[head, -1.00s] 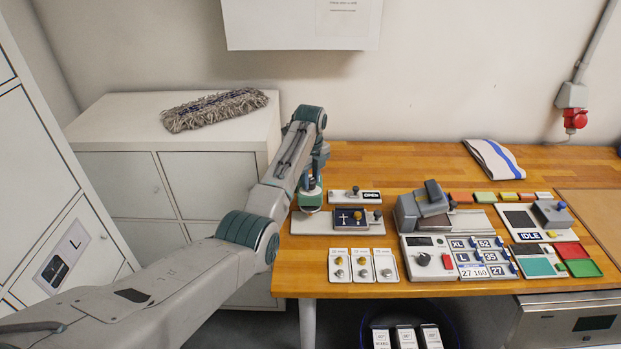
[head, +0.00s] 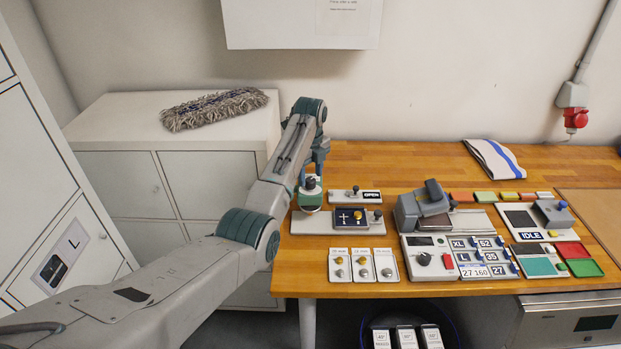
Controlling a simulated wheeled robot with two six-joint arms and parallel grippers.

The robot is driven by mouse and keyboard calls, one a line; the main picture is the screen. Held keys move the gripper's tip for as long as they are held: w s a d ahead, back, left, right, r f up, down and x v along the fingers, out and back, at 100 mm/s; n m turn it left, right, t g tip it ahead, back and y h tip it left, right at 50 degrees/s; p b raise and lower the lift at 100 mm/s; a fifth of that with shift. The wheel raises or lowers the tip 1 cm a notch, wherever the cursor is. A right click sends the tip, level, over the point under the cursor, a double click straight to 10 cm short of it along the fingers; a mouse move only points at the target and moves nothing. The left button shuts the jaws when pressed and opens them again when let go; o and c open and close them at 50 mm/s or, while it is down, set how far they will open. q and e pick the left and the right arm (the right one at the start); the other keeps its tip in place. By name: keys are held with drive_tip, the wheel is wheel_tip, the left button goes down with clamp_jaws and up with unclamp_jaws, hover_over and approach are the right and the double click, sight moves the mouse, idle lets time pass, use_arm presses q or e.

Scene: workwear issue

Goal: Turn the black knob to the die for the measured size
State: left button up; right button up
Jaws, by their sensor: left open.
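My right gripper is out of view.
Three white cards with knobs (head: 362,265) lie in front. A grey press-like block (head: 422,207) stands behind the panel. An IDLE unit (head: 533,236) is further right. The rear bench is mostly clear.

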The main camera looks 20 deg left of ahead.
use_arm(q)
wheel_tip(320, 180, up, 7)
drive_tip(key=b, duration=0.3)
drive_tip(key=shift+f, duration=0.2)
wheel_tip(320, 180, up, 3)
drive_tip(key=shift+s+f+p, duration=0.1)
drive_tip(key=shift+f+p, duration=0.05)
drive_tip(key=shift+p, duration=0.9)
drive_tip(key=shift+f, duration=0.15)
